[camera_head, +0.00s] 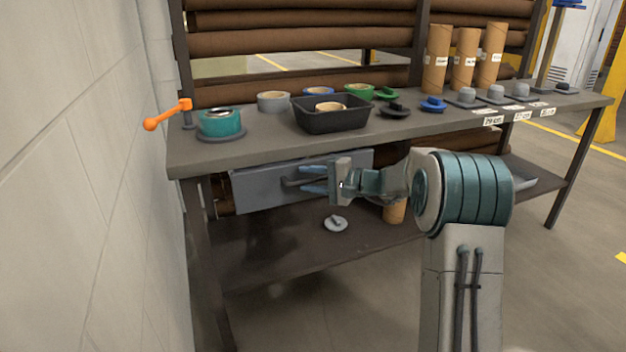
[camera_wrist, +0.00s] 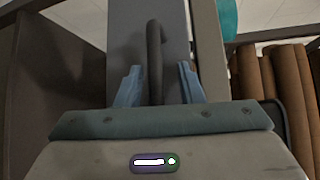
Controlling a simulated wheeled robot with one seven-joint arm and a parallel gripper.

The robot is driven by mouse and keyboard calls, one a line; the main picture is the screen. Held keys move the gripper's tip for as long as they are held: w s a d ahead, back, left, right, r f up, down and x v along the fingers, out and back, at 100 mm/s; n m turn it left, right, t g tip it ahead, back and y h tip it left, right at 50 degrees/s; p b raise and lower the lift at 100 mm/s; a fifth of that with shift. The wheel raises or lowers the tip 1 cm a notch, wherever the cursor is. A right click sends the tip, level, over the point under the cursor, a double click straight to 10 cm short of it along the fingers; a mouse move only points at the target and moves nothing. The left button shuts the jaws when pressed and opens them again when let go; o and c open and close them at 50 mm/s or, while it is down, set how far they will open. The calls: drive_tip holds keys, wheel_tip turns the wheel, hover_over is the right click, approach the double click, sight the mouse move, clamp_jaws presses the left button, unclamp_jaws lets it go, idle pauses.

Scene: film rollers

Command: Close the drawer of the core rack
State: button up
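The core rack is a dark workbench (camera_head: 400,125) with a grey drawer (camera_head: 253,188) under the left part of its top. I cannot tell how far out the drawer stands. Its dark bar handle (camera_head: 290,183) is on the front. My gripper (camera_head: 312,182) is in front of the drawer, its two blue fingers pointing at the handle. In the wrist view, the handle (camera_wrist: 153,50) lies between the open fingers, with a visible gap on each side. The grey drawer front (camera_wrist: 178,30) shows behind the handle.
A lower shelf (camera_head: 290,255) under the drawer bears a small pale disc (camera_head: 336,223) and a cardboard core (camera_head: 394,210). A black tray (camera_head: 330,118), tape rolls and several tubes stand on top. A white wall (camera_head: 80,180) is close on the left.

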drive_tip(key=p+v, duration=0.3)
drive_tip(key=v, duration=1)
drive_tip(key=shift+s+d, duration=0.2)
drive_tip(key=shift+d, duration=0.15)
drive_tip(key=s+a+r+n+g+h+p, duration=0.2)
drive_tip(key=s+a+r+g+h+p, duration=0.15)
drive_tip(key=s+r+p, duration=0.4)
drive_tip(key=s+a+r+n+g+h+p, duration=0.1)
drive_tip(key=s+a+r+g+h+p, duration=0.15)
drive_tip(key=s+a+r+p, duration=0.45)
drive_tip(key=s+d+r+n+h+p, duration=0.1)
drive_tip(key=s+d+r+h+p, duration=0.1)
drive_tip(key=s+p, duration=0.4)
drive_tip(key=s+d+r+n+t+h+p, duration=0.1)
drive_tip(key=s+d+r+h+p, duration=0.2)
drive_tip(key=s+r+p, duration=0.3)
drive_tip(key=s+d+r+n+h+p, duration=0.1)
drive_tip(key=s+d+r+h+p, duration=0.2)
drive_tip(key=s+r+p, duration=0.2)
drive_tip(key=shift+s+n+h+p, duration=0.3)
drive_tip(key=shift+s+n+p, duration=0.1)
drive_tip(key=shift+s, duration=0.7)
